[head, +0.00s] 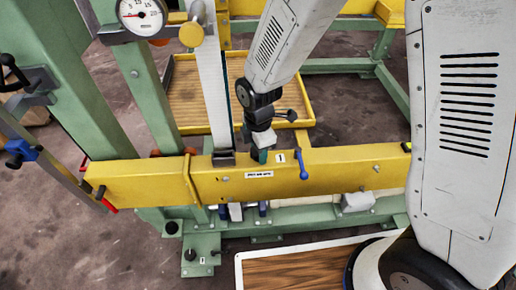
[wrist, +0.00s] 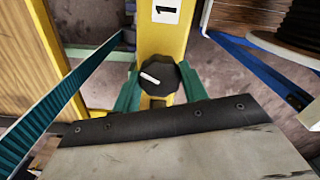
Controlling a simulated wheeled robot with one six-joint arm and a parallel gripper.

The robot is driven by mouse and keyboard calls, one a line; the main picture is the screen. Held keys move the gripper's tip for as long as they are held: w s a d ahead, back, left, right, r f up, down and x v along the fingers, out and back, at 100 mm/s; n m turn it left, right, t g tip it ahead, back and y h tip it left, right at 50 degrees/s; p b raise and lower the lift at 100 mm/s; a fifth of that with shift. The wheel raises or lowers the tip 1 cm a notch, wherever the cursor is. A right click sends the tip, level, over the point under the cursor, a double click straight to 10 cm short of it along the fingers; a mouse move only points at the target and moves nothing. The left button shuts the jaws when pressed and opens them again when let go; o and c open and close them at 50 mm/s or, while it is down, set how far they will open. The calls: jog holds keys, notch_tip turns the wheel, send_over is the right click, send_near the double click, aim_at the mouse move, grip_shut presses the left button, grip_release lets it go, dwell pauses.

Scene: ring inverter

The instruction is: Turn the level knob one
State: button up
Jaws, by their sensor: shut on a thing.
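The level knob one (wrist: 157,79) is a black, lobed knob with a white mark, on the yellow beam in the wrist view. A white label with a 1 (wrist: 167,10) is on the beam beside it; it also shows in the head view (head: 280,157). My gripper (wrist: 160,84) has its green fingers on both sides of the knob and is shut on it. In the head view my gripper (head: 260,154) is at the yellow beam, just left of the label, and hides the knob.
The yellow beam (head: 140,186) crosses the green frame. A blue lever (head: 301,165) hangs on it right of the label. A toothed strip (wrist: 60,101) runs left of my gripper. A dial gauge (head: 142,14) is at upper left. A wooden board (head: 300,270) lies in front.

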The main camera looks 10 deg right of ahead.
jog(key=m, duration=0.4)
jog(key=shift+m, duration=0.3)
jog(key=m, duration=0.4)
jog(key=shift+m, duration=0.3)
jog(key=m, duration=0.3)
jog(key=shift+m, duration=0.3)
jog(key=m, duration=0.4)
jog(key=shift+m, duration=0.3)
jog(key=m, duration=0.3)
jog(key=shift+m, duration=0.3)
jog(key=m, duration=0.3)
jog(key=shift+w+m, duration=0.1)
jog(key=shift+m, duration=0.2)
jog(key=m, duration=0.4)
jog(key=shift+m, duration=1.9)
